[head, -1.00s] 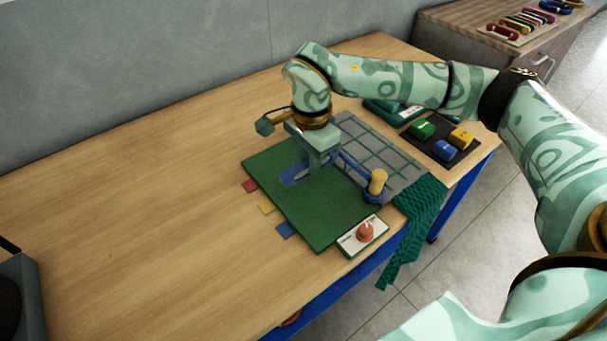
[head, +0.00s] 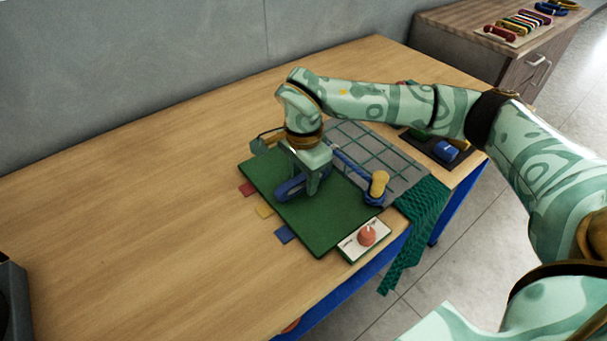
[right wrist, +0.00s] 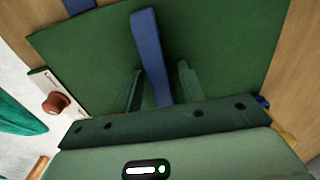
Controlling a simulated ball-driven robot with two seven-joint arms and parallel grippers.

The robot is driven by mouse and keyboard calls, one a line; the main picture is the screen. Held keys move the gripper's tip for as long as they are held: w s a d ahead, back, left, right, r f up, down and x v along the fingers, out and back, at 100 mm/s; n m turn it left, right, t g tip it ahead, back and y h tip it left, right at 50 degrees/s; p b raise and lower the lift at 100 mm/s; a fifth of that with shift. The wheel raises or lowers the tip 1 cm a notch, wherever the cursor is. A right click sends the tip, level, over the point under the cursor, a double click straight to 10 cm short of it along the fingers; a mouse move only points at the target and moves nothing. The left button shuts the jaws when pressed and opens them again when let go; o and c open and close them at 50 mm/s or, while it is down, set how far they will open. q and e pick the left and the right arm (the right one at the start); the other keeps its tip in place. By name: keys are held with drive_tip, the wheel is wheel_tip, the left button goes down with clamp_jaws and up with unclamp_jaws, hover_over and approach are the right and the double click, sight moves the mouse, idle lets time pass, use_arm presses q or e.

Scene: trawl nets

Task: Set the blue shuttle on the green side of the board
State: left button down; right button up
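The blue shuttle (head: 289,190) is over the green side of the board (head: 335,228), low at its surface. In the right wrist view the shuttle (right wrist: 150,50) runs lengthwise between my right fingers. My right gripper (head: 312,184) points down at the board and straddles the shuttle. In the right wrist view my right gripper (right wrist: 160,85) has its fingers apart, with narrow green gaps beside the shuttle. The fingers hide part of the shuttle in the head view. My left gripper is not in view.
The grey gridded area (head: 375,150) lies behind the green side, with a yellow-knobbed blue tool (head: 378,184) at its edge. A white panel with a red knob (head: 366,235) sits at the front corner. Green netting (head: 425,210) hangs over the table edge.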

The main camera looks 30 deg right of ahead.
sight(304, 176)
wheel_tip(304, 176, up, 12)
drive_tip(key=p, duration=0.3)
drive_tip(key=shift+r+p, duration=0.15)
drive_tip(key=shift+p, duration=0.2)
